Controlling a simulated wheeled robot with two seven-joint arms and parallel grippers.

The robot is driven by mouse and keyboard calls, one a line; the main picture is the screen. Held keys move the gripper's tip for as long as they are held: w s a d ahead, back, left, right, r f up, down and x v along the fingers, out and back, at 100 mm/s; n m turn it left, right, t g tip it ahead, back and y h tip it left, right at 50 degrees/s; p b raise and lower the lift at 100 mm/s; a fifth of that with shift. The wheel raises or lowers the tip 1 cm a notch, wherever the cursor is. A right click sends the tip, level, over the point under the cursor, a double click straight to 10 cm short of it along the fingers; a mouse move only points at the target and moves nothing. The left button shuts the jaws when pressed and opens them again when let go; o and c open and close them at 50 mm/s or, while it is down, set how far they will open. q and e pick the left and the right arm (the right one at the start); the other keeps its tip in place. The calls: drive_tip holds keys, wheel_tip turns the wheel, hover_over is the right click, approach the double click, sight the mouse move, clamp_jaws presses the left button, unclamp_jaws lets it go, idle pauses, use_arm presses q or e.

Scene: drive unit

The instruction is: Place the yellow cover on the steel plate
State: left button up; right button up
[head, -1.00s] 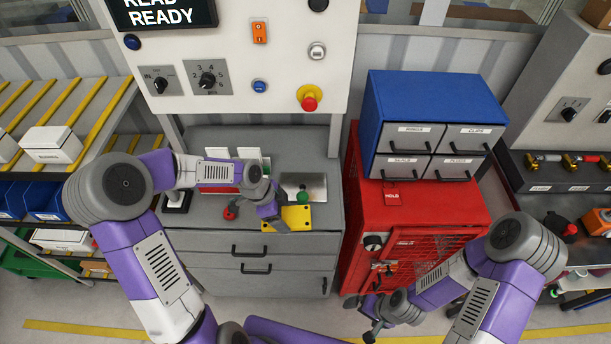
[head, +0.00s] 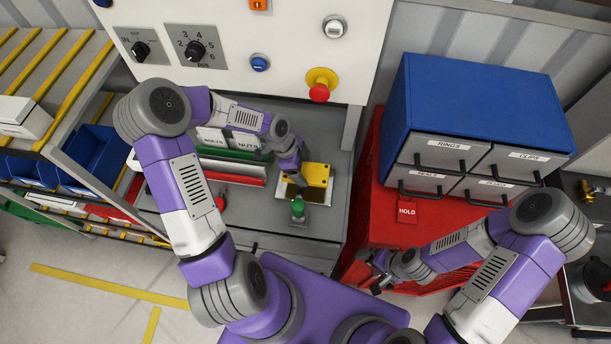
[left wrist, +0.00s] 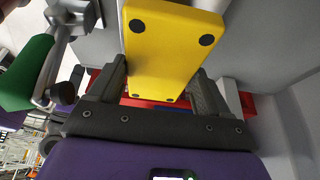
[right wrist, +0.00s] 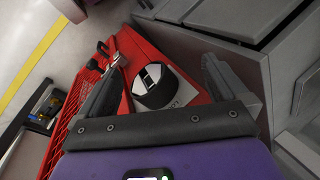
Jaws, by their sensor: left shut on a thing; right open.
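The yellow cover (head: 317,173), a flat block with dark round spots, is between the fingers of my left gripper (head: 300,178). That gripper is shut on it; the left wrist view shows the cover (left wrist: 172,48) filling the space between the fingers (left wrist: 158,92). The steel plate (head: 321,194) on the grey bench shows partly below the cover in the head view. The cover hides the plate's far part, and I cannot tell whether they touch. My right gripper (head: 377,272) is open and empty beside the red cabinet; its fingers show apart in the right wrist view (right wrist: 160,80).
A green-topped device (head: 298,210) stands at the plate's near edge. The red cabinet (head: 375,225) carries a blue drawer unit (head: 480,95) on the right. A control panel (head: 290,60) rises behind.

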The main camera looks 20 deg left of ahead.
use_arm(q)
drive_tip(key=shift+w+f, duration=0.2)
drive_tip(key=shift+f, duration=0.85)
wheel_tip(320, 180, down, 4)
drive_tip(key=shift+r, duration=0.15)
drive_tip(key=shift+b, duration=0.35)
drive_tip(key=o, duration=1.1)
